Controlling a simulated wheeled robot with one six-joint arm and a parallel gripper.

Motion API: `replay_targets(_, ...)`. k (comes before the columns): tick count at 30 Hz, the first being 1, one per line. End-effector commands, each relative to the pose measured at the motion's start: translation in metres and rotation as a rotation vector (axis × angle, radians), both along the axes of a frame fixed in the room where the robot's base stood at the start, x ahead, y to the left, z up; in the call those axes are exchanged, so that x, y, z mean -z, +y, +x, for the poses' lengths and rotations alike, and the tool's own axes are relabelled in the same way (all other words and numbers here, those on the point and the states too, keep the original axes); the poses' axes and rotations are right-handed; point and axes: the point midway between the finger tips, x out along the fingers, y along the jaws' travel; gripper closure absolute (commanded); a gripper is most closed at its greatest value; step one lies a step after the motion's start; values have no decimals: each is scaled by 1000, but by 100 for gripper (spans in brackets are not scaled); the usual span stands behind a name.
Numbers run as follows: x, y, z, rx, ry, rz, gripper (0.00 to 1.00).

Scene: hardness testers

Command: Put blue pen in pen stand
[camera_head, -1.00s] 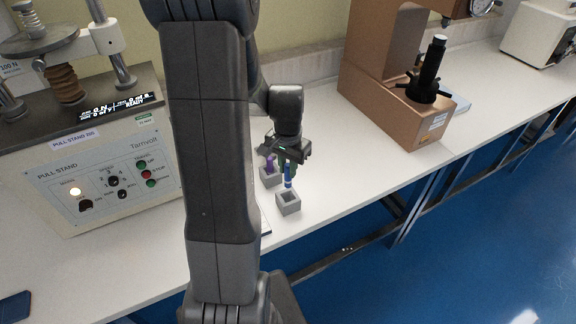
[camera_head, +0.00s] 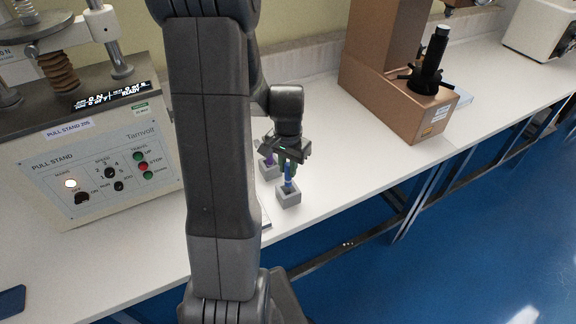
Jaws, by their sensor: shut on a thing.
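A blue pen (camera_head: 288,183) stands upright in my gripper (camera_head: 288,164), which is shut on its upper part. The pen's lower end is inside the opening of the front grey pen stand (camera_head: 289,200), a small square block on the white bench. Whether its tip touches the bottom is hidden. A second grey stand (camera_head: 268,174) sits just behind and to the left, with a purple pen (camera_head: 269,159) upright in it. My gripper partly covers the purple pen.
The pull stand tester (camera_head: 105,165) fills the left of the white bench (camera_head: 335,165). A copper-coloured tester (camera_head: 400,105) stands to the right. Clear bench lies between the stands and that tester. The bench's front edge is close to the front stand.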

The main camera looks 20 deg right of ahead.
Motion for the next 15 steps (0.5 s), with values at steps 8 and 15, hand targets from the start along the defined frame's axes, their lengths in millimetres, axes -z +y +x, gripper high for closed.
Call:
replay_targets(8,8,0,0,0,0,0,100)
replay_targets(15,16,0,0,0,0,0,100)
